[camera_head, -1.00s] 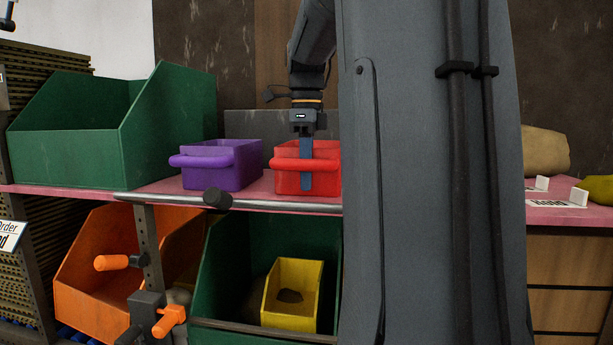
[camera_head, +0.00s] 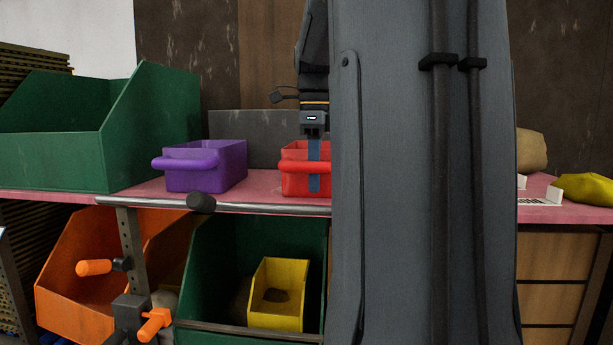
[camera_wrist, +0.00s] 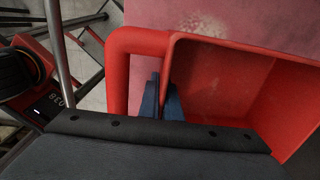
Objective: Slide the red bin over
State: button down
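The red bin (camera_head: 293,184) stands on the pink shelf top, right of the purple bin with a gap between them. My arm column hides its right part in the head view. My gripper (camera_head: 314,182) points down at the bin's front. In the wrist view, the dark blue fingers (camera_wrist: 162,100) are close together at the bin's wall beside its handle (camera_wrist: 116,70), one on each side of the wall. They look shut on that wall. The inside of the red bin (camera_wrist: 235,85) looks empty where it shows.
The purple bin (camera_head: 197,180) and a large green bin (camera_head: 50,160) stand to the left. A grey panel (camera_head: 262,125) is behind. A yellow bag (camera_head: 586,188) and small white card holders (camera_head: 553,194) are on the right. A metal rail (camera_head: 270,208) runs along the front edge.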

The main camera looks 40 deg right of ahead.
jog(key=shift+s+d+p, duration=0.85)
jog(key=shift+s+d, duration=1.15)
jog(key=shift+s, duration=0.35)
jog(key=shift+s+d+p, duration=0.85)
jog(key=shift+s+d, duration=1.2)
jog(key=shift+s, duration=0.35)
jog(key=shift+s+d+p, duration=0.85)
jog(key=shift+s+d, duration=1.15)
jog(key=shift+s, duration=0.35)
jog(key=c, duration=1.9)
grip_release()
notch_tip(320, 180, up, 8)
jog(key=b, duration=0.2)
jog(key=shift+b, duration=0.3)
